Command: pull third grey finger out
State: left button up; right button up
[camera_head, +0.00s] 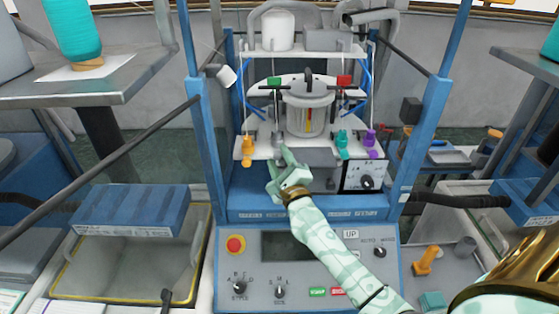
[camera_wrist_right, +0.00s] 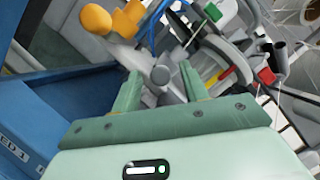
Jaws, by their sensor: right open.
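A grey finger (camera_head: 279,144) hangs at the front of the white plate, between an orange finger (camera_head: 247,150) and a teal finger (camera_head: 342,143). A purple finger (camera_head: 370,138) is at the right end. My right gripper (camera_head: 280,166) is open just below and in front of the grey finger. In the right wrist view, the grey finger's round end (camera_wrist_right: 160,75) shows between the open jaws (camera_wrist_right: 158,79), with a gap visible on each side. The orange finger (camera_wrist_right: 96,19) is beyond, at upper left. My left gripper is not in view.
A grey cylinder (camera_head: 309,110) stands behind the fingers. Blue posts (camera_head: 206,140) flank the frame. A control panel with a red button (camera_head: 235,245) lies below. A grey bin (camera_head: 130,265) stands at left.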

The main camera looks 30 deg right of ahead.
grip_shut()
jog(key=shift+s+a+p, duration=0.35)
jog(key=shift+s+a, duration=0.1)
jog(key=shift+s, duration=0.25)
jog(key=shift+s+a+p, duration=0.35)
jog(key=shift+s+a, duration=0.05)
jog(key=shift+s, duration=0.25)
jog(key=shift+f, duration=0.1)
grip_release()
jog(key=shift+s, duration=0.1)
